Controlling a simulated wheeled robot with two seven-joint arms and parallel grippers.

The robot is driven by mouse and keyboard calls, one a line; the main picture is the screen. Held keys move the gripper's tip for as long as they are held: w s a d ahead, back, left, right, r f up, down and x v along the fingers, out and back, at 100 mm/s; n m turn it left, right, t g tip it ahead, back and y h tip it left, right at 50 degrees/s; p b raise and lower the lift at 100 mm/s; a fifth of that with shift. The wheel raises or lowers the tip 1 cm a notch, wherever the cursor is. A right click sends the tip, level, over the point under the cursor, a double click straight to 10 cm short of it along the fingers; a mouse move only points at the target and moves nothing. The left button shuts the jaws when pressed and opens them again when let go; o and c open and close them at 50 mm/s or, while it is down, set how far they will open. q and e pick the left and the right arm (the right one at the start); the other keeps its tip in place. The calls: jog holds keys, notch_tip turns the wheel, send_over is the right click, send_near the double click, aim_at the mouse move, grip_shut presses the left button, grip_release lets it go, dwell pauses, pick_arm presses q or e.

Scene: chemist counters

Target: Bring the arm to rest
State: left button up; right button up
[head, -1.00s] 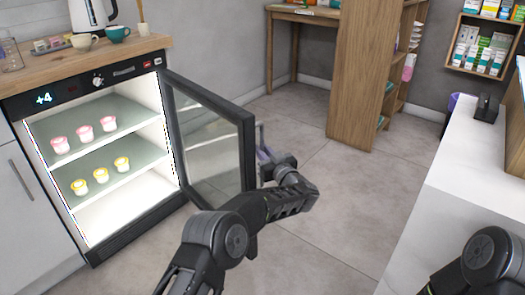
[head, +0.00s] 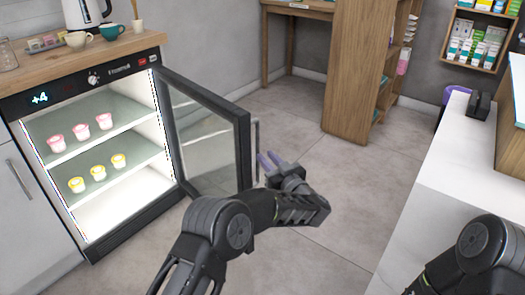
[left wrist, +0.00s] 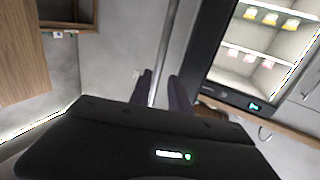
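My left gripper (head: 268,161) is in the middle of the head view, just right of the open fridge door (head: 212,140) and its upright handle (head: 256,150). Its two purple fingers are spread apart with nothing between them. In the left wrist view the fingers (left wrist: 160,88) also stand apart, with the thin handle bar (left wrist: 166,50) showing beyond them. The lit fridge (head: 100,150) stands open at the left. My right arm (head: 475,262) shows at the lower right; its gripper is out of view.
Pink-lidded cups (head: 80,132) and yellow-lidded cups (head: 97,173) stand on the fridge shelves. A white counter (head: 450,175) runs along the right, with a dark device (head: 479,105) on it. A wooden shelf unit (head: 352,75) stands behind. The floor between is clear.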

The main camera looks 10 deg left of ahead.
pick_arm(q)
jog(key=shift+s, duration=0.15)
